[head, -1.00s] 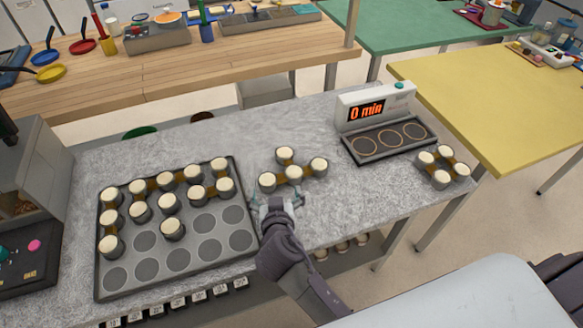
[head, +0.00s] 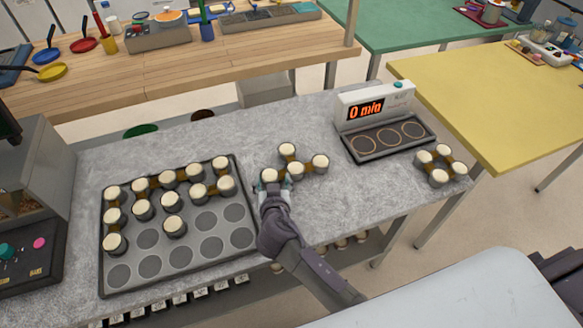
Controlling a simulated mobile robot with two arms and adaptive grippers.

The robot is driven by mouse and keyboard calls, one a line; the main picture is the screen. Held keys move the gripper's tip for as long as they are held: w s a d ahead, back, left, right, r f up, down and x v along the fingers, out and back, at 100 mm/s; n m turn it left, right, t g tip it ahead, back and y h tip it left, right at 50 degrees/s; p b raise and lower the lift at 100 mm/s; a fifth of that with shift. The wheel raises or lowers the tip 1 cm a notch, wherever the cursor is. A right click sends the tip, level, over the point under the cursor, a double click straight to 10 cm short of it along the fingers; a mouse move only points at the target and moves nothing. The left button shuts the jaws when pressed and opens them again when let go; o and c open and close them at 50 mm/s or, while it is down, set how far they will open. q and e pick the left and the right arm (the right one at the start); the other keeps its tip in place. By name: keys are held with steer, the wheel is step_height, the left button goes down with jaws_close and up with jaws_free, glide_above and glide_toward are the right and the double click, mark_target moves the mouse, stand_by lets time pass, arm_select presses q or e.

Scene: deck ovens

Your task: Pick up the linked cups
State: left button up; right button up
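A group of linked cups (head: 296,168) with pale tops and brown links stands on the grey counter, right of the dark tray. My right gripper (head: 272,183) is at the left, near cup of this group, with its fingers close around that cup. Whether they press on it I cannot tell; the hand hides the cup's lower part. Another linked group (head: 439,163) stands at the counter's right end. More linked cups (head: 167,178) sit in the tray's left and back wells. My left gripper is not in view.
The dark tray (head: 250,245) has several empty wells at its front right. A timer unit reading "0 min" (head: 376,104) with a three-ring plate (head: 362,157) stands at the back right. Grey ovens or machines (head: 40,175) stand at the left. The counter behind the middle cups is clear.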

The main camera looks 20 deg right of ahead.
steer(key=shift+d+f, duration=0.1)
steer(key=c, duration=1)
